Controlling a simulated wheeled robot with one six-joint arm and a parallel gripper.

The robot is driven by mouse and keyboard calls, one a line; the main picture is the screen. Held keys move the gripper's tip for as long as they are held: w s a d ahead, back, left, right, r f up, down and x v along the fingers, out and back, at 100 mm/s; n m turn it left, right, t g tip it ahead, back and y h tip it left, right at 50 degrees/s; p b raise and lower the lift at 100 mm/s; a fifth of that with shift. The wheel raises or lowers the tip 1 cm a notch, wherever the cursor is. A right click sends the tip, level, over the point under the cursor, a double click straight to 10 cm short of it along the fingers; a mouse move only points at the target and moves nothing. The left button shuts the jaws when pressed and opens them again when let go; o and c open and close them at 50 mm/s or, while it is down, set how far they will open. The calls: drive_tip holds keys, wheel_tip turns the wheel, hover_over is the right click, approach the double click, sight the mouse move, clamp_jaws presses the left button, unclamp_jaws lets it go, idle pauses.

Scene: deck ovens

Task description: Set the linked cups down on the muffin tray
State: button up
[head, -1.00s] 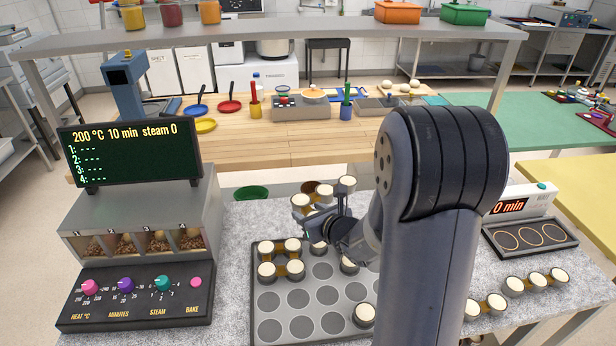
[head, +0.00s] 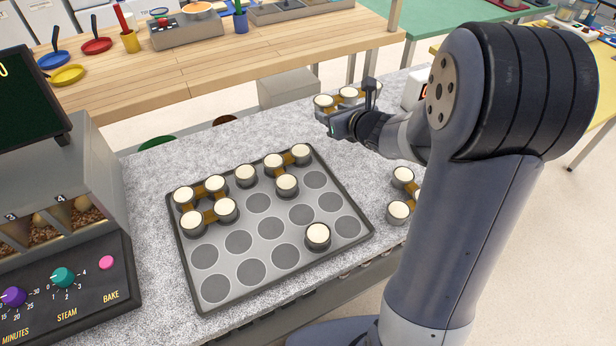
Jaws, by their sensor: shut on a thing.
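My gripper (head: 352,122) is shut on a row of linked cups (head: 348,96), pale-topped with amber links. It holds them up past the back right corner of the dark muffin tray (head: 227,265), apart from it. The gripper and arm partly hide the row's lower side. On the tray, a linked block of cups (head: 205,205) sits at the back left. A cup (head: 245,175) and a linked group (head: 286,170) sit along the back and middle. A lone cup (head: 317,235) sits at the front right. Several front, middle and right wells are empty.
More linked cups (head: 402,192) stand on the counter right of the tray, partly behind my arm. The oven control panel (head: 65,290) stands at the left. Speckled counter (head: 150,165) is clear behind the tray. A wooden table (head: 190,75) is beyond.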

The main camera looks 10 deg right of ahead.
drive_tip(key=b, duration=0.2)
hover_over(334, 151)
wheel_tip(334, 151, down, 6)
drive_tip(key=shift+s, duration=0.1)
drive_tip(key=shift+f, duration=2)
drive_tip(key=shift+f+b, duration=0.2)
drive_tip(key=shift+b, duration=0.1)
drive_tip(key=o, duration=0.8)
drive_tip(key=shift+o, duration=0.2)
drive_tip(key=shift+r, duration=0.1)
